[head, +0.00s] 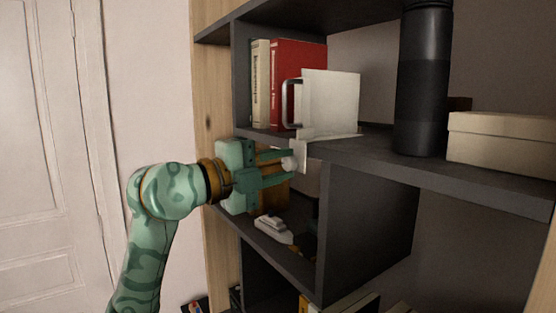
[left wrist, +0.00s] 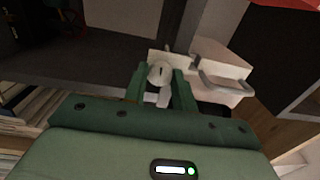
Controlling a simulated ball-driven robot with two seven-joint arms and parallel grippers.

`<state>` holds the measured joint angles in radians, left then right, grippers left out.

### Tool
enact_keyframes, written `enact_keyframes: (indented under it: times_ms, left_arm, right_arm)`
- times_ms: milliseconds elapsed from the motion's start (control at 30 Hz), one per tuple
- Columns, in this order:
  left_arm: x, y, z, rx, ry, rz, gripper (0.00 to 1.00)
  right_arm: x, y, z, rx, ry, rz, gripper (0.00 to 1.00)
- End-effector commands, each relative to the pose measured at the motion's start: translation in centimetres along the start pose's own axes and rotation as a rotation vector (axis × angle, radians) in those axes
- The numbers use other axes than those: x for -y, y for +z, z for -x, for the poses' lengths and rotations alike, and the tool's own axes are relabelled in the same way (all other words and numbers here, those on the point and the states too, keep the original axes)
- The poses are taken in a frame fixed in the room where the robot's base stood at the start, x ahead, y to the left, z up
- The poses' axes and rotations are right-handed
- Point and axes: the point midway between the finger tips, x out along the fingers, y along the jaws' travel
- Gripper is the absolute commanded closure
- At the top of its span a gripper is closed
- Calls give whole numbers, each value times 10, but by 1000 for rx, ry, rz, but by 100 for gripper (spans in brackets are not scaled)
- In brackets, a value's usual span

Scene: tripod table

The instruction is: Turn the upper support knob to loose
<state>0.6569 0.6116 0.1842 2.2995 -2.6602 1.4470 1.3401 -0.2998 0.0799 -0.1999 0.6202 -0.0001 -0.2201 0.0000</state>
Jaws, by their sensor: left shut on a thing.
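A small round white knob (head: 289,163) sits at the front edge of the shelf, on a white bracket (head: 301,155) that hangs over that edge. My left gripper (head: 285,165) reaches in from the left and is shut on the knob. In the left wrist view the knob (left wrist: 160,72) shows between the two green fingertips, with a dark mark on its face. Above the bracket stands a white block (head: 332,98) with a metal handle (head: 288,100) on its left side. I cannot tell whether this is the upper knob; no other knob shows clearly. My right gripper is not in view.
Red and pale books (head: 296,65) stand behind the white block. A dark bottle (head: 424,85) and a beige box (head: 500,140) stand to the right on the same shelf (head: 350,150). A small boat-like model (head: 273,229) lies on the shelf below my gripper.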

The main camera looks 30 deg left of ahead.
Motion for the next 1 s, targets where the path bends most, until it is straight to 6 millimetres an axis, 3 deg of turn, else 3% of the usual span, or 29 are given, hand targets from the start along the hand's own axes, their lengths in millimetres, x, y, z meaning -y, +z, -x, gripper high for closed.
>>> enact_keyframes:
  times_ms: [400, 933, 967, 1000]
  left_arm:
    - [1, 0, 0, 9, 0, 183, 96]
    - [-1, -1, 0, 9, 3, 209, 96]
    - [-1, -1, 0, 9, 3, 209, 70]
    - [-1, -1, 0, 9, 3, 208, 59]
  right_arm:
    - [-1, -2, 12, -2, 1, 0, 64]
    - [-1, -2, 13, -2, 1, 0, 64]
    - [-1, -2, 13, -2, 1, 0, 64]
    - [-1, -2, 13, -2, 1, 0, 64]
